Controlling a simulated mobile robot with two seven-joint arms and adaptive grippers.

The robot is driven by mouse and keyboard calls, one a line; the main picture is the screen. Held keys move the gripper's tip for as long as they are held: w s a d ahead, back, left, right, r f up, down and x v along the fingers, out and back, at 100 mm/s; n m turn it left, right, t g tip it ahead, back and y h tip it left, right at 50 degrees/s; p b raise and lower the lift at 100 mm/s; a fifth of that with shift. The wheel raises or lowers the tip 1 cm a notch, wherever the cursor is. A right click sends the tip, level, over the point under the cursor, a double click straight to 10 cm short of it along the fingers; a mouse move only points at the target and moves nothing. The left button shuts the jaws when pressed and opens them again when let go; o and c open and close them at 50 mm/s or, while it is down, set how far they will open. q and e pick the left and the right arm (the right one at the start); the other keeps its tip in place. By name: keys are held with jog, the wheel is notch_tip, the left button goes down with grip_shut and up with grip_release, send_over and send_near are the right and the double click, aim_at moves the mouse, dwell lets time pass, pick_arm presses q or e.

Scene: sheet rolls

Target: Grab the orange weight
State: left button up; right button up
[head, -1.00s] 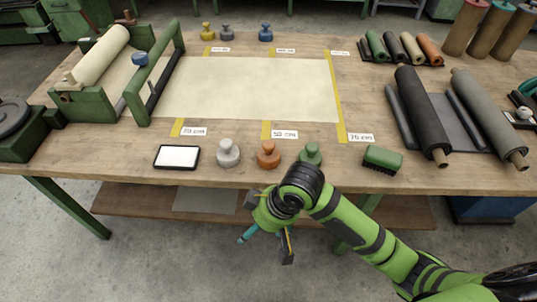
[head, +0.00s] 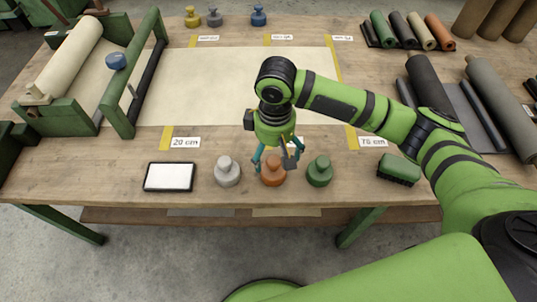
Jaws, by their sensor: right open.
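The orange weight (head: 273,178) stands upright near the front edge of the wooden table (head: 110,165), between a grey weight (head: 227,171) and a green weight (head: 320,171). My right gripper (head: 276,167) points down at the orange weight. Its teal fingers are spread open, one on each side of the weight's top, and partly hide it. I cannot tell whether the fingers touch it. My left gripper is not in view.
A white tablet-like panel (head: 170,177) lies left of the grey weight, and a green brush (head: 399,169) lies at the right. A pale sheet (head: 200,85) covers the middle. A green roll stand (head: 130,90) is at left, dark rolls (head: 436,90) at right.

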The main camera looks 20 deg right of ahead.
aim_at(273, 166)
jog(key=f, duration=0.2)
jog(key=shift+s+f+p, duration=0.25)
jog(key=shift+f+p, duration=0.1)
jog(key=shift+f, duration=0.05)
notch_tip(273, 166, down, 3)
jog(key=shift+f, duration=0.45)
jog(key=c, duration=1.8)
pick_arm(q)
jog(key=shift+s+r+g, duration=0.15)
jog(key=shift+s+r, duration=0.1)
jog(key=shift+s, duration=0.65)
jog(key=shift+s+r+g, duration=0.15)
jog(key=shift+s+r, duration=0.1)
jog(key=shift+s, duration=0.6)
pick_arm(e)
jog(key=shift+w+r, duration=0.1)
jog(key=shift+r, duration=0.1)
